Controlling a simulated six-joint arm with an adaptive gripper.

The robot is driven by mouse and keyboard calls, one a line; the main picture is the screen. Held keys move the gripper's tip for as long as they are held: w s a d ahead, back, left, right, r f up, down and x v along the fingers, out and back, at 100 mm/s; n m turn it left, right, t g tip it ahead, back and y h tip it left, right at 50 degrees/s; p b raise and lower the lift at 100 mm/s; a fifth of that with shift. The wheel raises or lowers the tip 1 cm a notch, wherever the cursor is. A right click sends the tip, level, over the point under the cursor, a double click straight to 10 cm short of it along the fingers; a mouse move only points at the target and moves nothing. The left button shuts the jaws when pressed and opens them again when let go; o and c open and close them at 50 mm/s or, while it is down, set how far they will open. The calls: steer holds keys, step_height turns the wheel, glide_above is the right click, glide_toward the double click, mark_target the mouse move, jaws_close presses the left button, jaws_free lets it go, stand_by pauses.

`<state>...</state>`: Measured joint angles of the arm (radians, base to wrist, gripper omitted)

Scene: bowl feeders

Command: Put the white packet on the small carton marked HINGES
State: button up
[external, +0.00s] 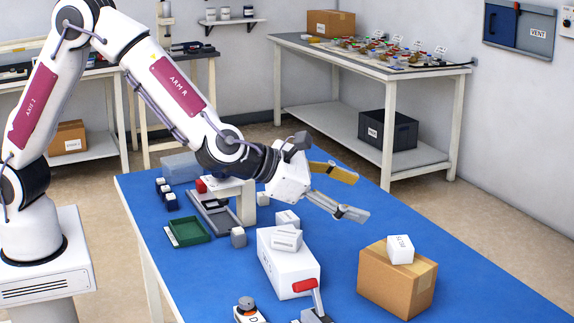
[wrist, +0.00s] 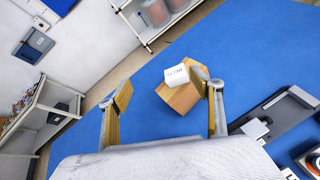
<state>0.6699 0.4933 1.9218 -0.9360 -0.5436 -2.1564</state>
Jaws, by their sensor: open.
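A small white item with dark print (external: 400,250) rests on top of a brown carton (external: 385,283) at the right of the blue table. In the wrist view the white item (wrist: 177,75) and the brown carton (wrist: 182,97) appear between my fingers. I cannot read the print as HINGES. Another whitish packet-like item (external: 286,240) lies on a larger white box (external: 290,275), with a small pale block (external: 287,218) behind it. My gripper (external: 346,194) is open and empty, above the table, behind and apart from the brown carton. It also shows in the wrist view (wrist: 163,108).
A toggle clamp with a red handle (external: 305,286) and a knobbed device (external: 248,308) stand at the front edge. A green tray (external: 189,232), a grey fixture and small blocks are to the left.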

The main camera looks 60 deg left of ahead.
steer(key=s+a+r+m+g+h, duration=0.2)
steer(key=s+a+r+m+g, duration=0.1)
steer(key=s+a+r+m, duration=1.1)
steer(key=s+a+f+m+g+y, duration=0.2)
steer(key=s+a+f+m, duration=0.1)
steer(key=s+a+m, duration=0.5)
steer(key=s+a+f+m+g+y, duration=0.2)
steer(key=s+a+f+m, duration=0.2)
steer(key=s+a+m, duration=0.3)
steer(key=s+a, duration=0.4)
steer(key=s, duration=0.5)
steer(key=shift+a+m, duration=0.4)
